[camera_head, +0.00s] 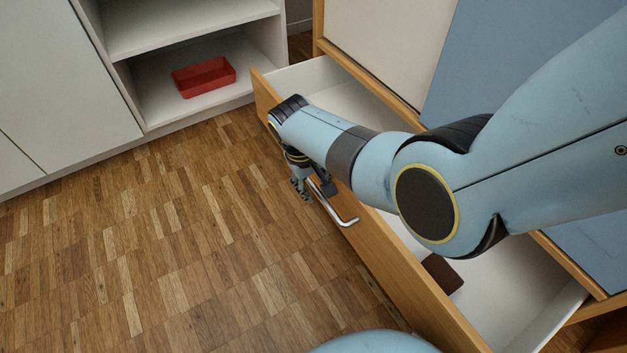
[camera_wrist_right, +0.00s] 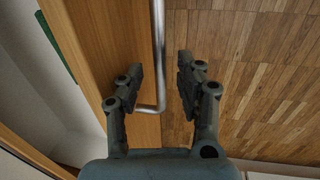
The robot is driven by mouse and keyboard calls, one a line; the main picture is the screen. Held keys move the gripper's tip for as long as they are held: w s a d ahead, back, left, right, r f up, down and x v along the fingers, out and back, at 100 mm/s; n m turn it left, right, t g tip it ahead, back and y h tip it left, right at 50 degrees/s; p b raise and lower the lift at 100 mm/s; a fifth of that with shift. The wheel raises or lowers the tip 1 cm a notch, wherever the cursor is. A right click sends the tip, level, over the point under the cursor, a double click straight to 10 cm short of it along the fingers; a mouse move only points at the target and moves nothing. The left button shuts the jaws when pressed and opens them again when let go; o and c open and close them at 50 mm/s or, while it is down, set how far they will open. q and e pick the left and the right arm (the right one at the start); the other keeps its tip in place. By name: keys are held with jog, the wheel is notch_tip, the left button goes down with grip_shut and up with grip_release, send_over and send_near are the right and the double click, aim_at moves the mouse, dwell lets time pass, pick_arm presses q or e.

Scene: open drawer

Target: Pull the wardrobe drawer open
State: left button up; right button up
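The wardrobe (camera_head: 388,45) stands at the upper right with a white panel and a blue panel. Its wooden-fronted drawer (camera_head: 395,265) is pulled out, and its white interior shows behind the front. The metal bar handle (camera_head: 345,215) is on the drawer front; it also shows in the right wrist view (camera_wrist_right: 158,40). My right gripper (camera_head: 312,188) is at the handle. In the right wrist view its fingers (camera_wrist_right: 161,70) are apart on either side of the bar, with visible gaps. My left gripper is out of view.
A dark brown object (camera_head: 443,273) lies inside the drawer, partly hidden by my arm. A red tray (camera_head: 204,77) sits on the low shelf (camera_head: 155,110) of a white cabinet. The parquet floor (camera_head: 170,250) before the drawer is clear.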

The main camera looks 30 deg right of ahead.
notch_tip(320, 180, up, 7)
jog(key=a, duration=0.1)
jog(key=shift+a, duration=0.25)
jog(key=shift+s+r, duration=0.1)
dwell(0.4)
